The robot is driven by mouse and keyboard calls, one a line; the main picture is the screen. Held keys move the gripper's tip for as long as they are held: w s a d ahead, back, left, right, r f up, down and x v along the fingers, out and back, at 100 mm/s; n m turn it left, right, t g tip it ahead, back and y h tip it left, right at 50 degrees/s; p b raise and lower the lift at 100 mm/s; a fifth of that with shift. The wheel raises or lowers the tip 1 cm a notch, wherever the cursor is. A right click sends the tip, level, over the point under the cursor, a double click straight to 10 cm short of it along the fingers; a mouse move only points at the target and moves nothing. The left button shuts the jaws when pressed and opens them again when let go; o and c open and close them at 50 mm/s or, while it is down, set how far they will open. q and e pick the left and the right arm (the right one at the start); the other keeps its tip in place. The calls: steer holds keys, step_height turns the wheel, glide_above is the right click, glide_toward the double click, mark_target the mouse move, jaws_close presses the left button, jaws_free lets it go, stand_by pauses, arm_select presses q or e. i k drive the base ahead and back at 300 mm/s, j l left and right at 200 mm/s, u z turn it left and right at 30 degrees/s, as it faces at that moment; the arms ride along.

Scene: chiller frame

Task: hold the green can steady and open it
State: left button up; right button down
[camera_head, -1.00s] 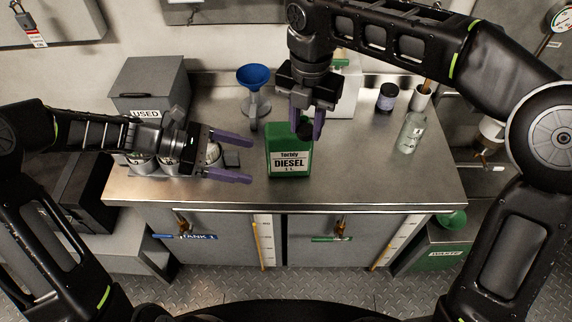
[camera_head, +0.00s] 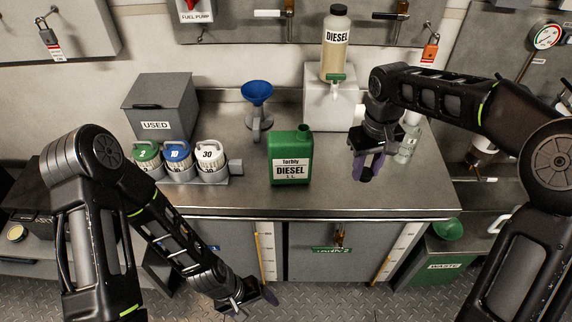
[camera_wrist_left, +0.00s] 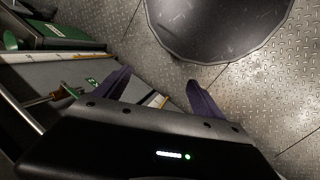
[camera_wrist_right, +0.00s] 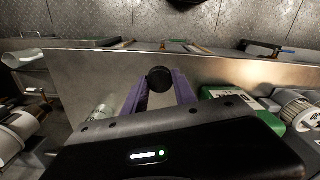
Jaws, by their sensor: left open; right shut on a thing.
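The green can (camera_head: 289,160), labelled "DIESEL 1 L", stands upright on the steel counter. Its neck (camera_head: 303,129) shows no black cap on top. It also shows in the right wrist view (camera_wrist_right: 278,122). My right gripper (camera_head: 368,170) is to the right of the can, over the counter and apart from it. It is shut on a round black cap (camera_wrist_right: 159,78), held between its purple fingertips. My left gripper (camera_head: 256,302) hangs low in front of the counter, below its edge and away from the can. Its fingers (camera_wrist_left: 158,82) are open and empty.
The steel counter (camera_head: 335,196) has free room around the can. A blue funnel (camera_head: 257,93) stands behind. A rack of numbered canisters (camera_head: 177,155) and a grey USED box (camera_head: 160,108) are left. A DIESEL bottle (camera_head: 335,55) tops a white block; a clear bottle (camera_head: 408,142) is right.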

mark_target(291, 153)
steer(key=k, duration=0.65)
steer(key=u, duration=1.65)
steer(key=l+u, duration=0.2)
steer(key=k+l, duration=0.1)
steer(key=l, duration=0.3)
steer(key=k+l, duration=0.15)
steer(key=l, duration=0.25)
steer(key=k+l, duration=0.1)
steer(key=l, duration=0.3)
steer(key=k+l, duration=0.15)
steer(key=l, duration=0.25)
